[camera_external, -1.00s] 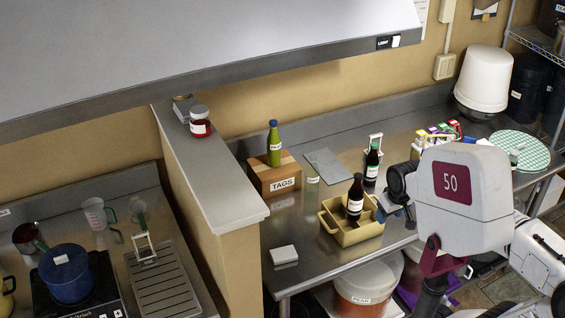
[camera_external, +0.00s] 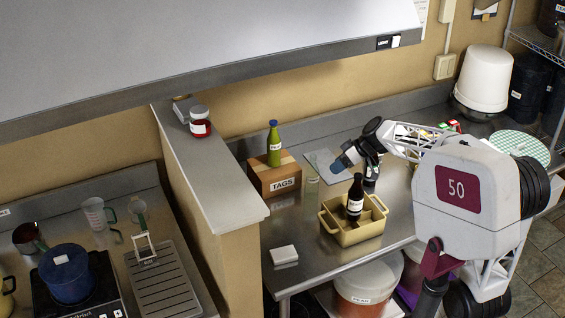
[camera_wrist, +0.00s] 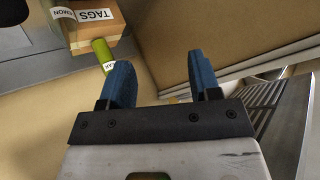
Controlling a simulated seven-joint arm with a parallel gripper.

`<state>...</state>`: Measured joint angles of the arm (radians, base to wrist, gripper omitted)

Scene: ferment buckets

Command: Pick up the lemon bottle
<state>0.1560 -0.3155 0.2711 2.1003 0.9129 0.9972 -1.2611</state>
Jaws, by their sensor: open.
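In the wrist view, a white label that seems to read LEMON (camera_wrist: 63,13) shows at the top left beside the TAGS box. In the external view, a small pale, see-through item with a white label (camera_external: 312,182) stands right of that box; its text is too small to read, but it may be the lemon bottle. My gripper (camera_external: 344,162) is above the counter, right of the box and of this item. Its blue fingers also show in the wrist view (camera_wrist: 162,78), open and apart with nothing between them.
A green bottle (camera_external: 274,144) stands on the wooden TAGS box (camera_external: 265,182). A dark bottle (camera_external: 355,194) stands in a tan caddy (camera_external: 358,236). Another dark bottle (camera_external: 371,178) is mostly hidden by my arm. A white block (camera_external: 284,255) lies at the counter's front left, with bare metal around.

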